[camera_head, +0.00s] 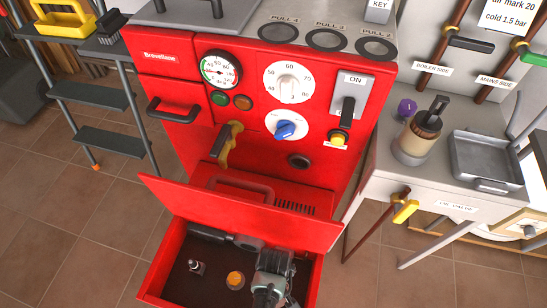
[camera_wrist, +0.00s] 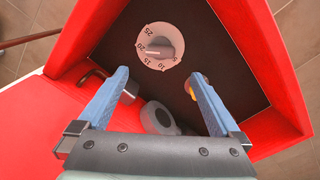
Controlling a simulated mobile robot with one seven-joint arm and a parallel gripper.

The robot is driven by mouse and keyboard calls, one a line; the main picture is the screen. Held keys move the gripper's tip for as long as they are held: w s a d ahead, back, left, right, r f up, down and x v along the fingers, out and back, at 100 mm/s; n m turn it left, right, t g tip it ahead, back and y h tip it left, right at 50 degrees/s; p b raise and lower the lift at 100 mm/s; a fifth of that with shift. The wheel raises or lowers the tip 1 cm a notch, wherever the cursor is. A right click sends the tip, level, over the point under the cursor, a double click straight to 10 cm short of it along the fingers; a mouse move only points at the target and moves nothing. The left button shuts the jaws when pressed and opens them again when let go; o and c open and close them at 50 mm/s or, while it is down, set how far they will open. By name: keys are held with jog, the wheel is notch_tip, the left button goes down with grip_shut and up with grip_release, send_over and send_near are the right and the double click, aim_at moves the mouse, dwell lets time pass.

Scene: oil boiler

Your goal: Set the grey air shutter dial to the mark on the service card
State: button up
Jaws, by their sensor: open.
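The grey air shutter dial (camera_wrist: 160,47) shows in the wrist view on the dark floor of the open red drawer. It is a grey knob on a round white plate marked 5 to 25; its bar lies roughly crosswise, with its left end near the 20. I cannot make it out in the head view. My gripper (camera_wrist: 157,76) is open and empty, one blue finger each side, with the dial beyond the tips. In the head view my gripper (camera_head: 270,285) is over the drawer's right part. The service card (camera_head: 510,12) reads "air mark 20" and "cold 1.5 bar".
The drawer's red walls (camera_head: 160,265) stand close around my gripper. An orange-yellow part (camera_head: 235,280) and a small metal part (camera_head: 196,267) sit in the drawer. The red boiler front (camera_head: 180,90) rises behind; a grey side table (camera_head: 440,190) stands right.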

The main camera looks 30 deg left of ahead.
jog(key=shift+r+p, duration=0.5)
jog(key=shift+r, duration=1.35)
